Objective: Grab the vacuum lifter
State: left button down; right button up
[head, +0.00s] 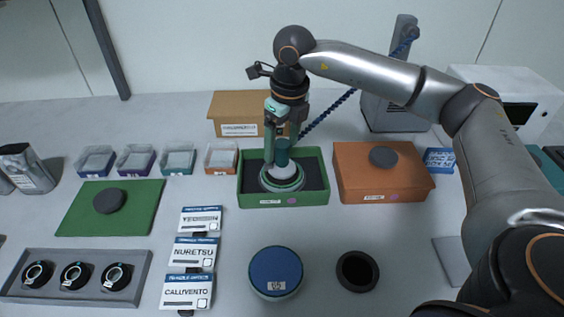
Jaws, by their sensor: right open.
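The vacuum lifter (282,178) stands upright in the green-rimmed tray (284,200) in the middle of the head view. It has a round pale and green base and a teal upright handle. My right gripper (282,143) points straight down over it. Its two fingers are open, one on each side of the handle's upper part. Whether they touch the handle I cannot tell. My left gripper is not in view.
An orange box (350,180) with a dark disc stands right of the tray. A cardboard box (232,104) stands behind. A dark blue hose (330,112) runs up behind my right gripper. Label cards (193,253) and a blue round container (275,273) lie in front.

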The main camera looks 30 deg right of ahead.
jog(key=shift+f, duration=0.25)
grip_shut()
dwell(0.5)
dwell(0.8)
